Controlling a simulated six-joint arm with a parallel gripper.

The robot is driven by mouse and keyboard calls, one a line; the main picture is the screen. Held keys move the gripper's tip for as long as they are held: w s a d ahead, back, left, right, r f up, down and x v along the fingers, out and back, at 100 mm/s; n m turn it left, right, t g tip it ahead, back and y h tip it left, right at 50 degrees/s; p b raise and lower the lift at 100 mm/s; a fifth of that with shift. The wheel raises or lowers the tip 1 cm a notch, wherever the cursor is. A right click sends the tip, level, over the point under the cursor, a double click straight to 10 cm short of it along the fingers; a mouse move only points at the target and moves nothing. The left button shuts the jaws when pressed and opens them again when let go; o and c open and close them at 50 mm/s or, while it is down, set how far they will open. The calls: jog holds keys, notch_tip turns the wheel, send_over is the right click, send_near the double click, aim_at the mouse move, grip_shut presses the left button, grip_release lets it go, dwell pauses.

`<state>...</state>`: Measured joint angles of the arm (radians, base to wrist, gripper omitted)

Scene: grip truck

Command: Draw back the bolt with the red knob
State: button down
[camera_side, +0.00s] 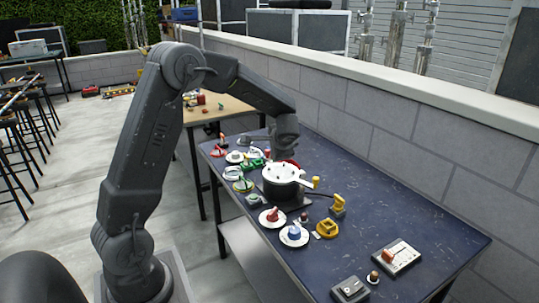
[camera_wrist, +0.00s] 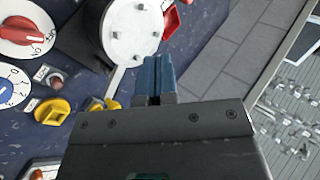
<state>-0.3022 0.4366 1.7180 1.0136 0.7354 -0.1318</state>
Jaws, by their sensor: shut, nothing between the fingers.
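A pale rectangular plate with a small red part (camera_side: 393,255) lies near the right end of the table; it may be the bolt with the red knob, but it is too small to tell. My gripper (camera_side: 285,150) hangs over the back of the table, behind a dark pot with a white lid (camera_side: 283,172), far from that plate. In the wrist view its blue fingers (camera_wrist: 158,72) are together and empty, beside the lid (camera_wrist: 138,32). The plate is not clearly seen in the wrist view.
White dials with a red knob (camera_side: 271,217) and a blue knob (camera_side: 294,234) stand before the pot. Yellow fittings (camera_side: 326,228) sit to its right, and a dark rocker switch (camera_side: 350,289) at the front edge. A block wall (camera_side: 400,135) runs behind the table.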

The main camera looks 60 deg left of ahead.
aim_at(268, 156)
jog(key=shift+w+a+f+m, duration=0.15)
jog(key=shift+w+a+f, duration=0.2)
jog(key=shift+a+f, duration=0.3)
jog(key=shift+w+a+f+m, duration=0.15)
jog(key=shift+w+a+f, duration=0.15)
jog(key=shift+a+f, duration=0.25)
jog(key=shift+a, duration=0.1)
jog(key=shift+w+a+f, duration=0.1)
jog(key=shift+a+f, duration=0.2)
jog(key=x, duration=0.9)
jog(key=shift+a+f, duration=0.1)
jog(key=shift+a, duration=0.15)
jog(key=shift+w+a, duration=0.15)
jog(key=shift+a, duration=0.45)
jog(key=shift+w+a, duration=0.2)
jog(key=shift+a, duration=0.35)
jog(key=shift+w+a+r, duration=0.2)
jog(key=shift+a, duration=0.35)
jog(key=shift+a, duration=1.65)
